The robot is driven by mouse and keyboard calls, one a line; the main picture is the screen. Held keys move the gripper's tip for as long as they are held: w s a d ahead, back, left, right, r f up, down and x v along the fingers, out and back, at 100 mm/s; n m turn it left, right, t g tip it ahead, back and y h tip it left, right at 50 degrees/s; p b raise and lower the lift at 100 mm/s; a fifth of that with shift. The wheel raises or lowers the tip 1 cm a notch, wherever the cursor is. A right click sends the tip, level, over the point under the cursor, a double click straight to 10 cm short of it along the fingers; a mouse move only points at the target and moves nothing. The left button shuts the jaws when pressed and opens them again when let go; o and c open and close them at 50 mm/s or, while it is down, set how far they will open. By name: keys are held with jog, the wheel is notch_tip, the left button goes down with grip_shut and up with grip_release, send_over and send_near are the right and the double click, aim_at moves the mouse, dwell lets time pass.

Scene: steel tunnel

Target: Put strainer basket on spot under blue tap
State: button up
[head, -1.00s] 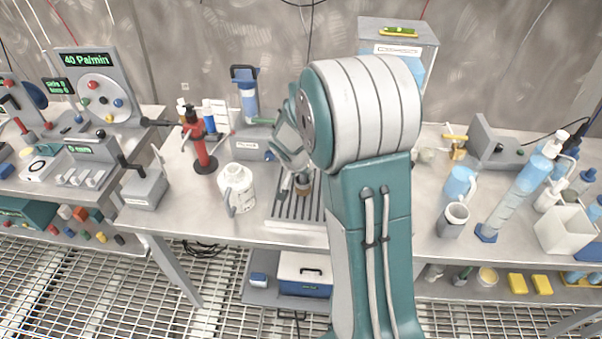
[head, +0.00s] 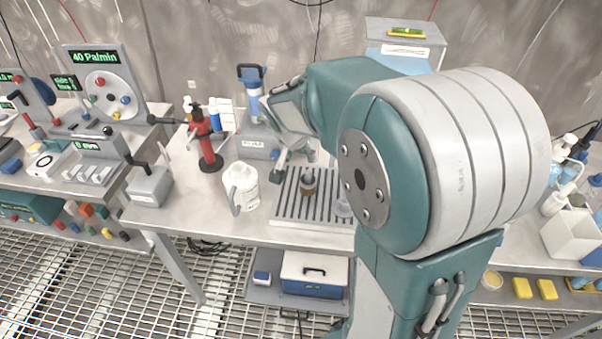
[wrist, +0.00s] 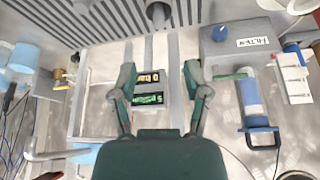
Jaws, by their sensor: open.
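My gripper (head: 294,164) is open, with its fingers pointing down behind the slatted drain tray (head: 283,215). In the wrist view, my gripper's fingers (wrist: 160,75) stand apart with nothing held between them; a small green-lit display (wrist: 147,98) shows beyond them. A small brown-banded cup-like piece (head: 308,184), possibly the strainer basket, stands on the tray, just in front of my fingers. It seems to show at the top edge of the wrist view (wrist: 158,14). The blue tap and the spot under it cannot be made out clearly; my arm covers much of that area.
A white jug (head: 241,187) stands left of the tray, and a red pump stand (head: 207,145) farther left. A tall dispenser (head: 400,35) stands at the back. My arm hides the bench's right middle.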

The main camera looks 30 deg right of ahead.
jog(key=s+a+r+n+y, duration=0.1)
jog(key=s+a+r+n, duration=0.1)
jog(key=s, duration=0.5)
jog(key=s+a+r+n+t+y, duration=0.1)
jog(key=s+a+r+n, duration=0.2)
jog(key=s, duration=0.4)
jog(key=s+a+r+n+t+y, duration=0.1)
jog(key=s+a+r+n, duration=0.2)
jog(key=s, duration=0.4)
jog(key=shift+s+a+n, duration=0.3)
jog(key=shift+a+n, duration=0.2)
jog(key=shift+a, duration=0.65)
